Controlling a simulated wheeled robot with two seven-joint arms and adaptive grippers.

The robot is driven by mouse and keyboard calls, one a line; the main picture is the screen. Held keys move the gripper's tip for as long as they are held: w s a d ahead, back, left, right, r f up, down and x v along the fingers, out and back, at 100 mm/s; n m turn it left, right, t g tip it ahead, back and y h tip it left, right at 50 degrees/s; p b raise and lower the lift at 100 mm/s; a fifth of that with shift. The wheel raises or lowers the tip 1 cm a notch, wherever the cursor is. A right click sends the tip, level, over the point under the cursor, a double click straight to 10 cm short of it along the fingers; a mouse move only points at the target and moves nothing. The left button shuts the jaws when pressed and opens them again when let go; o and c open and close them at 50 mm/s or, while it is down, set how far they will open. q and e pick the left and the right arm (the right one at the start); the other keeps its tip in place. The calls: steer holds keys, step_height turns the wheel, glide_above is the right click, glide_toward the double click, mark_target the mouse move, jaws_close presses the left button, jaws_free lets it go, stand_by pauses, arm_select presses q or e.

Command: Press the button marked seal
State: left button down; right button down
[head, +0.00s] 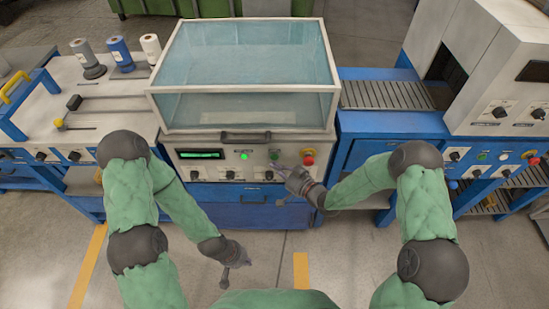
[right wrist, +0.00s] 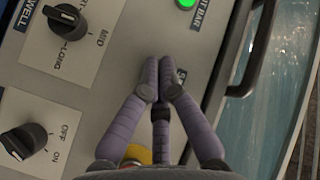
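The sealing machine's front panel (head: 215,163) has a green button (head: 244,156), also in the right wrist view (right wrist: 186,3) with a label ending in "T BAR". No label reading seal is legible. My right gripper (head: 283,170) is at the panel, its fingertips (right wrist: 152,75) together and empty. They cover part of a label in the wrist view, and I cannot tell whether they touch the panel. My left gripper (head: 236,275) hangs low over the floor, its fingers apart and empty.
A red emergency button (head: 309,155) is right of my right gripper. A dwell knob (right wrist: 66,20) and an off/on knob (right wrist: 24,141) are on the panel. A dark handle (head: 246,136) runs below the clear cover (head: 240,55). A roller conveyor (head: 385,95) is at right.

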steer(key=shift+w, duration=0.1)
stand_by(0.3)
steer(key=shift+w, duration=0.35)
steer(key=shift+w+b, duration=0.35)
stand_by(0.6)
steer(key=shift+s, duration=0.8)
steer(key=shift+s, duration=0.15)
steer(key=s+p, duration=0.1)
steer(key=s, duration=0.3)
steer(key=shift+s, duration=0.35)
stand_by(0.8)
